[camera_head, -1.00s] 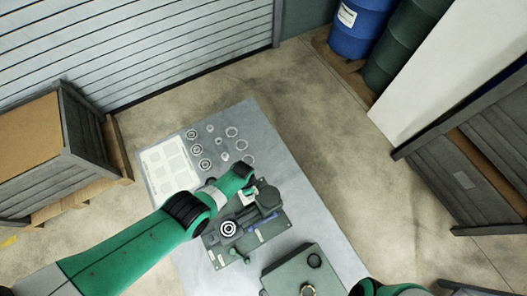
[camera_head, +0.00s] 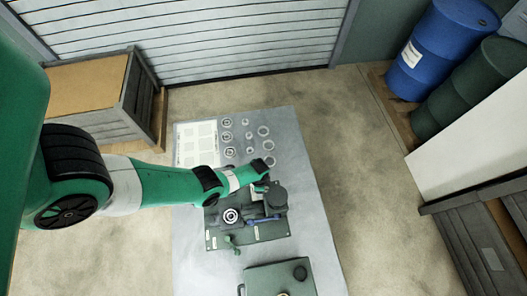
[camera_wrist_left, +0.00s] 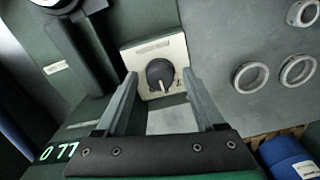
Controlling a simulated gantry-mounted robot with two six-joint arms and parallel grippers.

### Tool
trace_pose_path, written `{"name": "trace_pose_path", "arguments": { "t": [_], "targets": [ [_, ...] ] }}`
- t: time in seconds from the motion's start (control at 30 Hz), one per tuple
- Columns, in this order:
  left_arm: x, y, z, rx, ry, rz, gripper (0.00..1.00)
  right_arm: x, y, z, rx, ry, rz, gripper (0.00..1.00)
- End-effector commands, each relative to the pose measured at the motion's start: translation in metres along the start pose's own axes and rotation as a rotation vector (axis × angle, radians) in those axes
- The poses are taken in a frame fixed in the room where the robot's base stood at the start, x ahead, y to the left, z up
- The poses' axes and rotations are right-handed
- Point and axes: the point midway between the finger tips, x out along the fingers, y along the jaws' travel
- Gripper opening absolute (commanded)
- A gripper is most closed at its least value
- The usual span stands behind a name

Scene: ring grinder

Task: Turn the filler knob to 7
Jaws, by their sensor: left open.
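The dark round knob (camera_wrist_left: 160,73) sits on a pale square dial plate (camera_wrist_left: 133,58) in the left wrist view. The numbers on its scale are too small to read. My left gripper (camera_wrist_left: 159,77) is open, with its two fingers on either side of the knob, and I see no grip on it. In the head view my left gripper (camera_head: 262,181) is over the back of the green grinder (camera_head: 245,215), and the arm hides the knob there. My right gripper is not in view.
Several rings (camera_head: 263,131) and a pale sheet (camera_head: 196,144) lie on the grey table top (camera_head: 310,225) behind the grinder. A green box (camera_head: 280,280) stands in front of it. A dark upright machine part (camera_wrist_left: 85,45) is close to the left finger. Green lit characters (camera_wrist_left: 60,152) show low left.

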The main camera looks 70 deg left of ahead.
Motion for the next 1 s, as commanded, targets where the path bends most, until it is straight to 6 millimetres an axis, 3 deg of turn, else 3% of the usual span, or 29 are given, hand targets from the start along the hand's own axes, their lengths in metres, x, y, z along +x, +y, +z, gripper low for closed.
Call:
{"name": "trace_pose_path", "arguments": {
  "t": [0.07,0.47,1.0],
  "targets": [
    [-0.0001,0.0,-0.0003,0.001,0.0,0.0,0.7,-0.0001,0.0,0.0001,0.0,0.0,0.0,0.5],
    [-0.0002,0.0,-0.0007,0.001,0.0,0.0,0.0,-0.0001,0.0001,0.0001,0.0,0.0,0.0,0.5],
    [-0.0003,0.0001,-0.0009,-0.108,0.0,0.0,0.0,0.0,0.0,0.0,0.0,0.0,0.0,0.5]
  ]
}}
